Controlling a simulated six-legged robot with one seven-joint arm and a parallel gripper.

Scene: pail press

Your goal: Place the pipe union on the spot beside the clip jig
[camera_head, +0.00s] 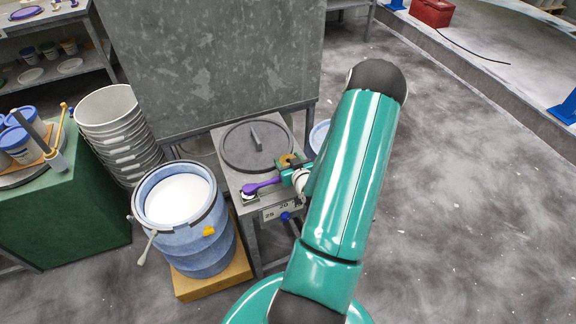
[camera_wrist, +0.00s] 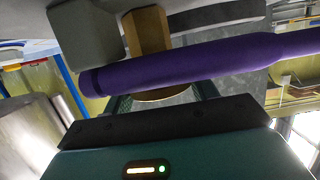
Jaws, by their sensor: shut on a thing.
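A brass hexagonal piece, which looks like the pipe union (camera_wrist: 147,32), sits between my fingers in the wrist view. It also shows as a small brass piece (camera_head: 287,160) in the head view. My gripper (camera_head: 288,172) is shut on it, low over the right side of the grey stand. A purple handle (camera_head: 263,185) lies just left of my gripper; in the wrist view this purple bar (camera_wrist: 185,60) crosses in front of the brass piece and hides its middle. A grey block (camera_wrist: 85,32) shows beside the brass piece. I cannot tell which part is the clip jig, and no marked spot is clear.
A round dark plate with a bar (camera_head: 257,145) covers the back of the stand (camera_head: 228,178). A blue pail (camera_head: 183,215) of white material stands left on a wooden block (camera_head: 212,280). Stacked pails (camera_head: 120,130) and a green cabinet (camera_head: 70,205) are farther left.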

